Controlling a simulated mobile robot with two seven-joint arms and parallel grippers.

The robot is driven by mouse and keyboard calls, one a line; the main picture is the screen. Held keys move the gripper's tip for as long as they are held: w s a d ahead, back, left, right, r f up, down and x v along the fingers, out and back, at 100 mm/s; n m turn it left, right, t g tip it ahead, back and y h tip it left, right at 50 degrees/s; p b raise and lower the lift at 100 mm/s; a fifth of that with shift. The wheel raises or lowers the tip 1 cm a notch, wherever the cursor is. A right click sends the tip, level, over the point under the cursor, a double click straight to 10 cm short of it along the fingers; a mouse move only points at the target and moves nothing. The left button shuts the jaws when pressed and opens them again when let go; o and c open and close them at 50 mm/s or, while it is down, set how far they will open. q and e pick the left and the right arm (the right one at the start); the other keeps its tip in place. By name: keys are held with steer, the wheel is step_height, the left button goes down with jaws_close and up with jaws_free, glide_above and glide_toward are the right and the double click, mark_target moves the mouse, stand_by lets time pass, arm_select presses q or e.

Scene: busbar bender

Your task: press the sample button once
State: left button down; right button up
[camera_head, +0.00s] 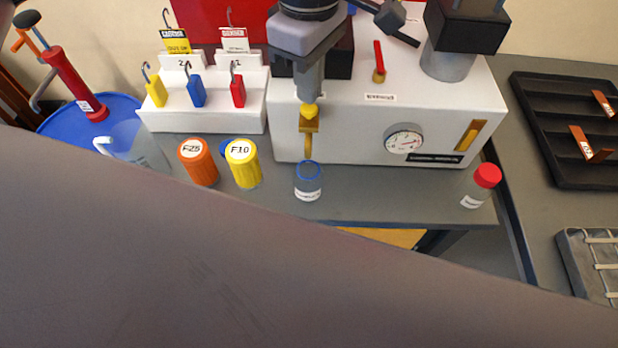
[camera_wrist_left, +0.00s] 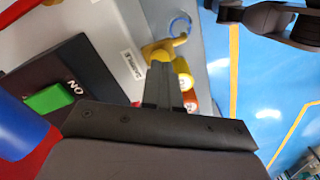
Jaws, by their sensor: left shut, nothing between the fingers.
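The sample button appears to be the yellow top of the brass tap (camera_head: 309,122) on the front of the white machine (camera_head: 345,140); it also shows in the left wrist view (camera_wrist_left: 160,48). My left gripper (camera_head: 311,98) is shut and empty, pointing down. Its fingertips (camera_wrist_left: 161,68) are at the yellow top, touching it or just above it; I cannot tell whether it is pressed. A clear vial with a blue rim (camera_head: 308,182) stands upright below the spout. My right gripper does not show.
A red-capped bottle (camera_head: 480,186) stands at the right. Orange (camera_head: 198,162) and yellow (camera_head: 243,164) containers stand left of the vial. A pressure gauge (camera_head: 404,141) is on the machine's front. A green ON button (camera_wrist_left: 50,98) sits on a dark box near the gripper.

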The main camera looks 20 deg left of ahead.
arm_select(q)
steer(key=shift+f, duration=0.15)
steer(key=shift+f+b, duration=1.3)
steer(key=shift+b, duration=0.1)
steer(key=shift+r, duration=0.2)
steer(key=shift+r+p, duration=0.8)
steer(key=shift+r, duration=0.4)
step_height(320, 180, up, 6)
steer(key=p, duration=0.3)
